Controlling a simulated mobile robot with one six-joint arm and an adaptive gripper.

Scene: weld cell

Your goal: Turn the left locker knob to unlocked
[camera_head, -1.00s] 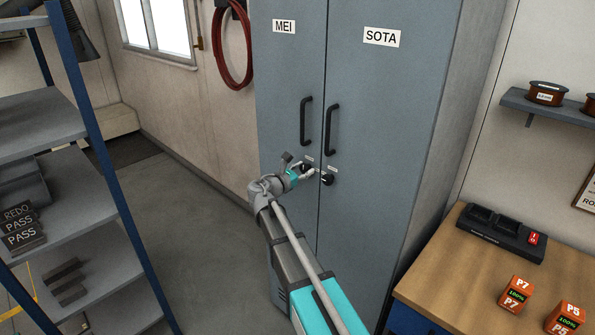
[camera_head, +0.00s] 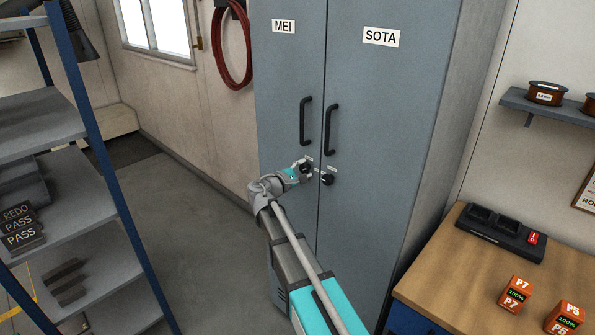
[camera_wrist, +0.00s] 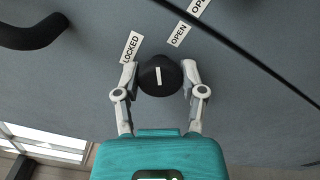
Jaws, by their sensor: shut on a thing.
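The left locker door (camera_head: 285,75), labelled MEI, is closed and has a black round knob (camera_head: 306,168) below its handle. The knob also shows in the wrist view (camera_wrist: 159,77), with a white line running nearly straight up the picture. A LOCKED label (camera_wrist: 131,47) lies up and left of the knob and an OPEN label (camera_wrist: 179,34) up and right. The line points between the two labels. My gripper (camera_wrist: 159,82) is shut on the knob, one finger on each side. In the head view my gripper (camera_head: 303,170) partly covers the knob.
The SOTA door (camera_head: 385,110) has its own black knob (camera_head: 327,179) close to the right of my gripper. Black handles (camera_head: 305,120) stand out above. A blue-framed shelf (camera_head: 95,130) is at left, a wooden bench (camera_head: 450,275) at right. Floor between is clear.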

